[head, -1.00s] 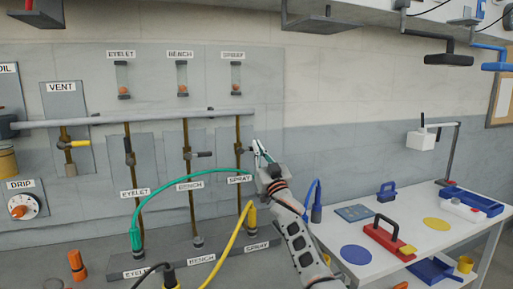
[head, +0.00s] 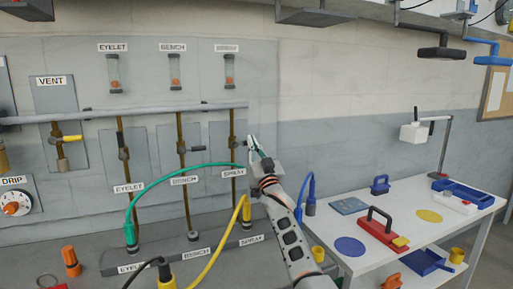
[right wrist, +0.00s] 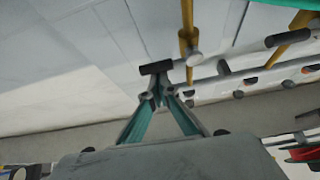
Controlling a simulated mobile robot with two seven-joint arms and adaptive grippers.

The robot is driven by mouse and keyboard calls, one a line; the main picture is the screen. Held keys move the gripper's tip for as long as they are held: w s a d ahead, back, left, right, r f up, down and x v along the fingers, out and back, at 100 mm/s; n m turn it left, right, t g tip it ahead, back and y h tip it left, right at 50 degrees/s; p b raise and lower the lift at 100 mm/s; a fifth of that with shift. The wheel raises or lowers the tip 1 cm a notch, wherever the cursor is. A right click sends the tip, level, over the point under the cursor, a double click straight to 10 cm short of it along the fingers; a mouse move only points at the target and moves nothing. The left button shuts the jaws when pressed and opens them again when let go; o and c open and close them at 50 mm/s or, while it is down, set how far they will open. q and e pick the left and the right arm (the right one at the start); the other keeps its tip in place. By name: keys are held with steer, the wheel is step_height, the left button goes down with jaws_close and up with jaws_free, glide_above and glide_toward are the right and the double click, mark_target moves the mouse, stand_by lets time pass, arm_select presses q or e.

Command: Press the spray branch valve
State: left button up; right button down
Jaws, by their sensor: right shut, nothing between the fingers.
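The spray branch valve (head: 232,142) sits on the right-hand brass pipe, above the SPRAY label (head: 234,173). In the right wrist view its grey body (right wrist: 193,60) and short dark lever (right wrist: 157,68) show. My right gripper (head: 251,139) is shut and empty, just right of this valve. In the right wrist view its teal-lined fingers (right wrist: 159,92) meet at the lever's near side; I cannot tell whether they touch it. The gripper hides part of the lever in the head view. My left gripper is not in view.
The bench valve (head: 183,148) and eyelet valve (head: 123,153) stand left on parallel pipes. A green hose (head: 165,174) and a yellow hose (head: 226,241) loop below the valves. A white table (head: 365,268) with tools stands at the right.

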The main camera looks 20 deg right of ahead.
step_height(320, 180, up, 4)
steer(key=p, duration=0.3)
steer(key=v, duration=1)
steer(key=shift+s+d, duration=0.15)
steer(key=shift+s, duration=0.2)
steer(key=shift+f, duration=0.15)
